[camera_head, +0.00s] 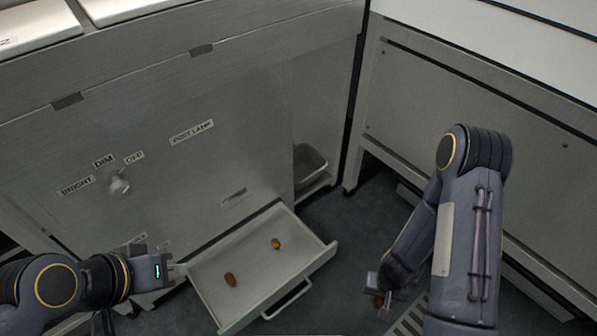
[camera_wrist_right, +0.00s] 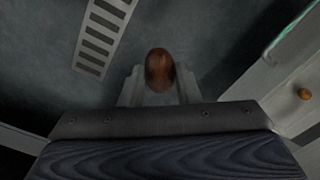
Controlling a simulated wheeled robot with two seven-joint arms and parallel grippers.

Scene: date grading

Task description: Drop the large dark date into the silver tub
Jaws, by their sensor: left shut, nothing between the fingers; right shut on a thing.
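My right gripper (camera_head: 384,304) is shut on a reddish-brown date (camera_wrist_right: 159,68), above the floor to the right of the open drawer. In the head view only a small part of this date (camera_head: 378,301) shows. The silver tub (camera_head: 309,166) stands in the open niche at the lower right of the cabinet, behind the drawer; its inside is mostly hidden. My left gripper (camera_head: 182,270) is shut and empty at the left edge of the drawer; whether it touches is unclear.
The pulled-out drawer (camera_head: 255,262) holds a dark reddish date (camera_head: 230,279) and a smaller orange-brown date (camera_head: 276,243). A knob (camera_head: 120,184) sticks out of the cabinet front. A floor grate (camera_head: 408,318) lies near my right gripper. Dark floor is free between drawer and right bench.

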